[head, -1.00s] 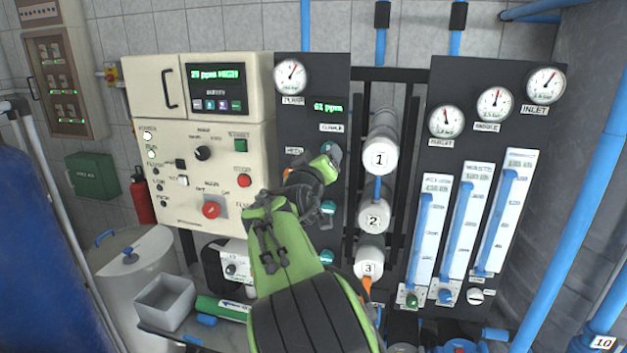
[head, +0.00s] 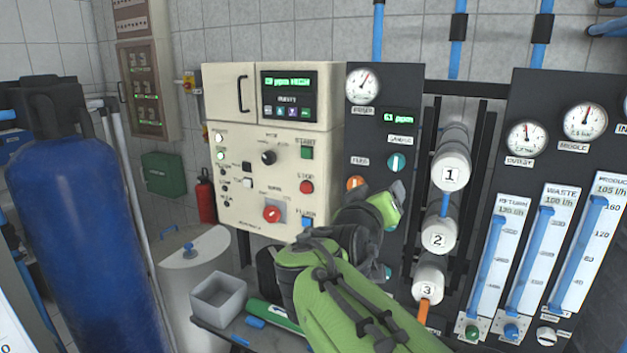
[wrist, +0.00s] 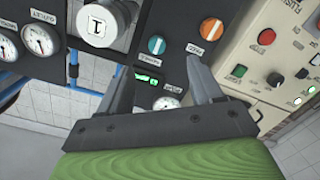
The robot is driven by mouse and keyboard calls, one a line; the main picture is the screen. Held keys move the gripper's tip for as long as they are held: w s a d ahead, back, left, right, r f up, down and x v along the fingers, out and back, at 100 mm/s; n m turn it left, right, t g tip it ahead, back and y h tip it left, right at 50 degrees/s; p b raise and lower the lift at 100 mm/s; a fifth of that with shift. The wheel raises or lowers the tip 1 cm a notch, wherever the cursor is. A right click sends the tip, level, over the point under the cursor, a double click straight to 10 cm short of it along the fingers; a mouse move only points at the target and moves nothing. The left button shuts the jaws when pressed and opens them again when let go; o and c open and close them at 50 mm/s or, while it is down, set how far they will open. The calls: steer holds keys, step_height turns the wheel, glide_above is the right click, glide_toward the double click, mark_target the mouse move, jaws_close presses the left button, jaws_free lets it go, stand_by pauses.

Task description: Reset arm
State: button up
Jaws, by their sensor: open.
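My arm is green and black and reaches up from the bottom of the head view. My gripper (head: 397,197) is in front of the dark panel (head: 384,140), below the orange knob and the blue knob. In the wrist view, which is turned over, the two grey fingers of my gripper (wrist: 158,72) stand apart with nothing between them. The orange knob (wrist: 210,29) and the blue knob (wrist: 157,45) show beyond the fingertips, apart from them. The lower part of the dark panel is hidden behind my arm in the head view.
A cream control box (head: 235,160) stands left of the panel. Numbered white cylinders (head: 452,172) and flow meters (head: 535,250) stand to the right. A grey bin (head: 220,295) and a green tube (head: 270,314) lie low in front. A big blue tank (head: 85,230) is at the left.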

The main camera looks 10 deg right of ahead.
steer(key=s+d+f+m+g+y, duration=0.1)
steer(key=s+d+f+g+y, duration=0.25)
steer(key=s+f, duration=0.35)
steer(key=s+a+f+g+y, duration=0.1)
steer(key=s+f, duration=0.3)
steer(key=s, duration=0.4)
steer(key=s+a+f+g+y, duration=0.2)
steer(key=s+a+f+y, duration=0.1)
steer(key=s, duration=0.5)
steer(key=s+a+f+n+g+y, duration=0.1)
steer(key=s+a+f, duration=0.3)
steer(key=s, duration=0.4)
steer(key=shift+s+f+g+y, duration=0.4)
steer(key=shift+f+g+y, duration=0.05)
steer(key=shift+f+g, duration=0.25)
